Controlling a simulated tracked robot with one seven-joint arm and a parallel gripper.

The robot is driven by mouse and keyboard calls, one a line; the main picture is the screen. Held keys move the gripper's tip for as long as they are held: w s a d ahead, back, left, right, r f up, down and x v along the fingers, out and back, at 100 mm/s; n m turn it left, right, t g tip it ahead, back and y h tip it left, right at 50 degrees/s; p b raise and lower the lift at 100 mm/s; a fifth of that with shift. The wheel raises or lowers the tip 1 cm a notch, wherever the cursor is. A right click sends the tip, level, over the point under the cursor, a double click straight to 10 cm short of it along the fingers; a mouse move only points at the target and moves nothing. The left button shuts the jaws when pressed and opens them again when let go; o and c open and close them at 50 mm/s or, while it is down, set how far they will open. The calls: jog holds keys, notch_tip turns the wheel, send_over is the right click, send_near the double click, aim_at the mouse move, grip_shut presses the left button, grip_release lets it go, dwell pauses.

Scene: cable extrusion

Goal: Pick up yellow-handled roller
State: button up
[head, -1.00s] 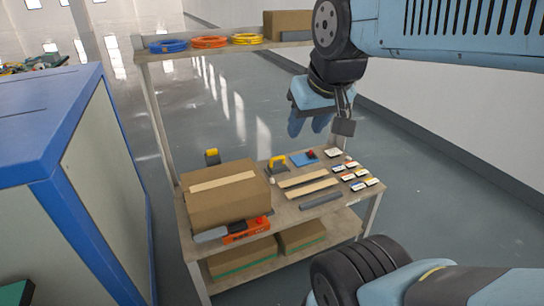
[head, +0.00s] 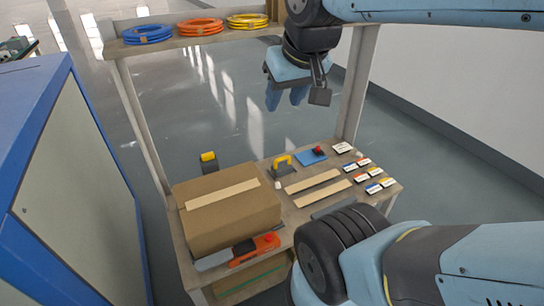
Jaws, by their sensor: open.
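A tool with a yellow arched handle (head: 283,161) and a dark grey base stands on the workbench top (head: 298,213), right of the cardboard box. Another piece with a yellow top (head: 208,157) and a dark lower part is at the back edge, behind the box. I cannot tell for sure which one is the roller. My gripper (head: 286,96) hangs above and behind the bench, pointing down. Its two blue fingers are apart with nothing between them. It is clear of both yellow pieces.
A large cardboard box (head: 230,222) fills the bench's left. An orange-and-grey tool (head: 254,248) lies before it. Wooden strips (head: 324,195), a blue plate (head: 300,159) and several small cards (head: 362,162) lie right. Cable coils (head: 199,27) sit on the upper shelf. A blue-edged cabinet (head: 75,190) stands left.

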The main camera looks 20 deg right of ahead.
jog(key=shift+o, duration=0.6)
jog(key=w+d+f+m, duration=0.2)
jog(key=w+f+m, duration=0.15)
jog(key=w, duration=1.15)
jog(key=m+t, duration=0.1)
jog(key=m, duration=1.3)
send_over(284, 158)
jog(key=s, duration=0.6)
notch_tip(284, 158, down, 44)
jog(key=x, duration=0.7)
jog(key=shift+w+a+f, duration=0.25)
jog(key=shift+a+f, duration=0.05)
jog(key=shift+a, duration=0.05)
jog(key=shift+s+d+x, duration=0.15)
jog(key=shift+x, duration=1.2)
jog(key=shift+s+d+x, duration=0.1)
jog(key=shift+x, duration=1.3)
